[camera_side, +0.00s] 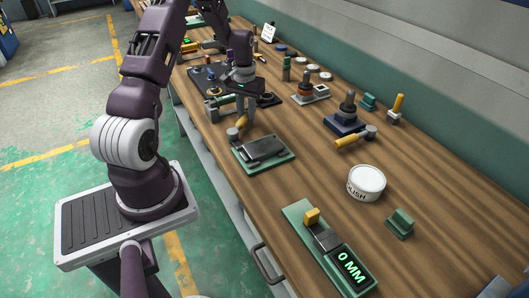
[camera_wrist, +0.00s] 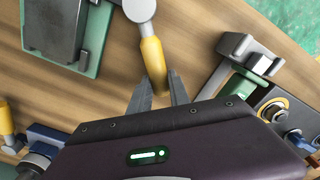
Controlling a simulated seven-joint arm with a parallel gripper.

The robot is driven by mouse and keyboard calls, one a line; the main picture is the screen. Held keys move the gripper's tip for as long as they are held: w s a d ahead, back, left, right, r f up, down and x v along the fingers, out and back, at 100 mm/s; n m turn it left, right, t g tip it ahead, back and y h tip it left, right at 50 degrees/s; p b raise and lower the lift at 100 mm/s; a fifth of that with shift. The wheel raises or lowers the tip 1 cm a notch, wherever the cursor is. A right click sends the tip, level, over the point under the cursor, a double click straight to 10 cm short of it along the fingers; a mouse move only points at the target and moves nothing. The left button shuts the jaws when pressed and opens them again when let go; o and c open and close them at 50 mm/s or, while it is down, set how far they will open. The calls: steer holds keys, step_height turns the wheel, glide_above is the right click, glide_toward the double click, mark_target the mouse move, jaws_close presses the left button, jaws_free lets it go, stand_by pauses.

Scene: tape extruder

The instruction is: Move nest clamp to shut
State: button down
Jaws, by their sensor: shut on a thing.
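A lever with a yellow handle (camera_wrist: 154,62) and a round grey hub (camera_wrist: 139,8) appears to be the nest clamp. In the side view its hub (camera_side: 233,133) sits beside the left corner of a green plate (camera_side: 284,163) carrying a dark grey block (camera_side: 263,148). The plate also shows in the wrist view (camera_wrist: 92,48). My gripper (camera_wrist: 161,88) is shut on the yellow handle, with one finger on each side near its end. In the side view my gripper (camera_side: 246,124) reaches down to the handle. The hub is cut by the top edge of the wrist view.
A green roller in a grey bracket (camera_wrist: 238,82) stands close to the right of my fingers. A blue-based press (camera_side: 345,122) with another yellow handle, a white tin (camera_side: 366,184) and a gauge reading 0 MM (camera_side: 346,265) stand further along the bench. Bare wood lies around the plate.

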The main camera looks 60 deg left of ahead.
steer(key=shift+w+d, duration=0.1)
steer(key=shift+w+d+m, duration=0.35)
steer(key=shift+d+m, duration=0.3)
steer(key=shift+m, duration=0.3)
steer(key=shift+w+d+m, duration=0.3)
steer(key=shift+d+m, duration=0.35)
steer(key=shift+m, duration=0.3)
steer(key=d+m, duration=0.2)
steer(key=m, duration=0.1)
steer(key=shift+w+d, duration=0.2)
steer(key=shift+d, duration=0.1)
steer(key=c, duration=1.1)
jaws_free()
steer(key=shift+c, duration=0.2)
step_height(320, 180, up, 8)
